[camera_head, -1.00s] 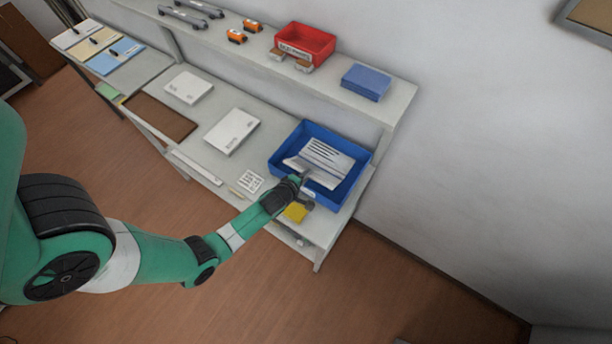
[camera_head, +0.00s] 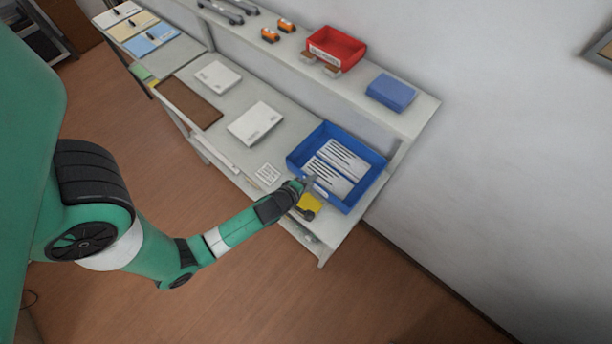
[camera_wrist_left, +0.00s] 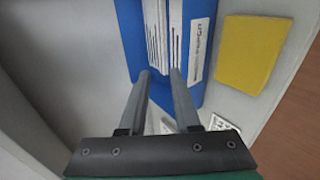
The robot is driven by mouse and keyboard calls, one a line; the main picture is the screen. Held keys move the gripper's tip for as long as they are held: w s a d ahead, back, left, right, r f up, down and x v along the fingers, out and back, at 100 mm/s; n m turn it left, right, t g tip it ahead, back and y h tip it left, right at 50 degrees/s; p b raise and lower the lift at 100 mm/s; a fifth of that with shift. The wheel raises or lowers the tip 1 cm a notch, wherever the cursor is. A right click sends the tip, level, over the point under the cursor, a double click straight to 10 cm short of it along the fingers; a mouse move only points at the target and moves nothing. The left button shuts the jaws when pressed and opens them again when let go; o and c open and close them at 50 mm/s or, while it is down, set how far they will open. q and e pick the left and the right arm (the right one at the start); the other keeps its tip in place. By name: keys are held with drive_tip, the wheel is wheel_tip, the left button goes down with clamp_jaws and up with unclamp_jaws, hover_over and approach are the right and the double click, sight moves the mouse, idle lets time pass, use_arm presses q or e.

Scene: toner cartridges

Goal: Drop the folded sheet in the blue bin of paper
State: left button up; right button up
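The blue bin (camera_head: 371,184) stands at the right end of the desk, and its labelled wall shows in the left wrist view (camera_wrist_left: 199,86). The white folded sheet (camera_head: 340,160) with dark printed lines lies inside it, in two panels side by side. I cannot tell whether both panels are one sheet. The panels also show in the left wrist view (camera_wrist_left: 154,35). My left gripper (camera_head: 309,182) is at the bin's near wall. Its two fingers (camera_wrist_left: 161,75) are apart with nothing visible gripped between them. My right gripper is not in view.
A yellow pad (camera_wrist_left: 250,53) lies beside the bin, partly behind my gripper in the head view. White paper stacks (camera_head: 255,123) and a brown mat (camera_head: 190,102) lie left. The shelf above holds a red bin (camera_head: 337,46) and a blue stack (camera_head: 391,92).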

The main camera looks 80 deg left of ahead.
use_arm(q)
drive_tip(key=v, duration=0.3)
drive_tip(key=shift+s+d+r, duration=0.15)
drive_tip(key=w+d+r+m+t, duration=0.1)
drive_tip(key=w+r+m+t, duration=0.2)
drive_tip(key=w+r, duration=0.6)
drive_tip(key=w+r+m+t, duration=0.3)
drive_tip(key=w+r, duration=0.5)
drive_tip(key=r, duration=0.4)
drive_tip(key=w+d+r+m+t+h, duration=0.1)
drive_tip(key=w+d+r+m+t, duration=0.15)
drive_tip(key=r, duration=0.65)
drive_tip(key=w+d+r+m+t, duration=0.2)
drive_tip(key=d+r+m, duration=0.15)
drive_tip(key=r, duration=0.55)
drive_tip(key=s+d+r+m+t+h, duration=0.2)
drive_tip(key=s+d+r+m, duration=0.1)
drive_tip(key=r, duration=0.7)
drive_tip(key=s+d+r+m+t+h, duration=0.3)
drive_tip(key=r+m, duration=0.3)
drive_tip(key=r, duration=0.5)
drive_tip(key=s+d+r+m+t+h, duration=0.2)
drive_tip(key=s+d+r+m+t, duration=0.1)
drive_tip(key=r, duration=0.8)
drive_tip(key=shift+s+d+m, duration=0.8)
drive_tip(key=shift+d+m, duration=0.3)
drive_tip(key=shift+d, duration=0.05)
drive_tip(key=shift+r+t, duration=0.15)
drive_tip(key=shift+t, duration=0.1)
